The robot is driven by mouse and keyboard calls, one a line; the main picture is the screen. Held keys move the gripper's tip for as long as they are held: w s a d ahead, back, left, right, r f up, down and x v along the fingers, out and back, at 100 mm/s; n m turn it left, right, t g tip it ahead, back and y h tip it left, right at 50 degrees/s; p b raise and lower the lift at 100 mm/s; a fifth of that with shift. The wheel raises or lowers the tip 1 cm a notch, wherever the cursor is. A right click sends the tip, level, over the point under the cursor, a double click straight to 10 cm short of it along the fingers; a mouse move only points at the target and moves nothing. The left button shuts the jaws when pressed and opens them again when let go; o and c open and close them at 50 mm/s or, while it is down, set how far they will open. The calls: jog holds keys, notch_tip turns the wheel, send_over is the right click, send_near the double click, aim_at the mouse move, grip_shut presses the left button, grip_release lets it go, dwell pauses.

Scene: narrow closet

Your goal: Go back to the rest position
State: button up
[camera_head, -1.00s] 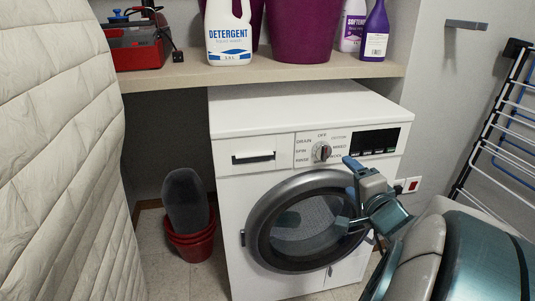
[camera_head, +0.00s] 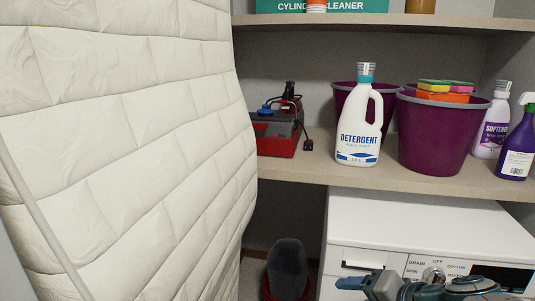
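My gripper (camera_head: 350,284) shows at the bottom edge of the head view, in front of the washing machine's control panel. One blue finger points left. The rest of the gripper is cut off by the frame, so I cannot tell how far apart the fingers are. I see nothing held in the visible part. My arm reaches in from the lower right. The white washing machine (camera_head: 415,222) stands under a shelf. Its top and the upper part of its panel show, and its door is below the frame.
The beige shelf (camera_head: 310,172) carries a detergent bottle (camera_head: 359,125), purple buckets (camera_head: 437,135), softener (camera_head: 492,125), a spray bottle (camera_head: 517,150) and a red toolbox (camera_head: 277,135). A quilted mattress (camera_head: 120,140) fills the left. A dark object (camera_head: 287,270) stands in a red bucket on the floor.

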jog(key=s+a+r+n+g+h+p, duration=0.1)
jog(key=s+r+n+g+h+p, duration=0.1)
jog(key=r+p, duration=0.5)
jog(key=s+a+r+n+g+h+p, duration=0.2)
jog(key=s+r+n+g+h+p, duration=0.1)
jog(key=r+p, duration=0.4)
jog(key=shift+s+n+g+h+p, duration=0.3)
jog(key=shift+s+n+h+p, duration=0.4)
jog(key=shift+n, duration=0.4)
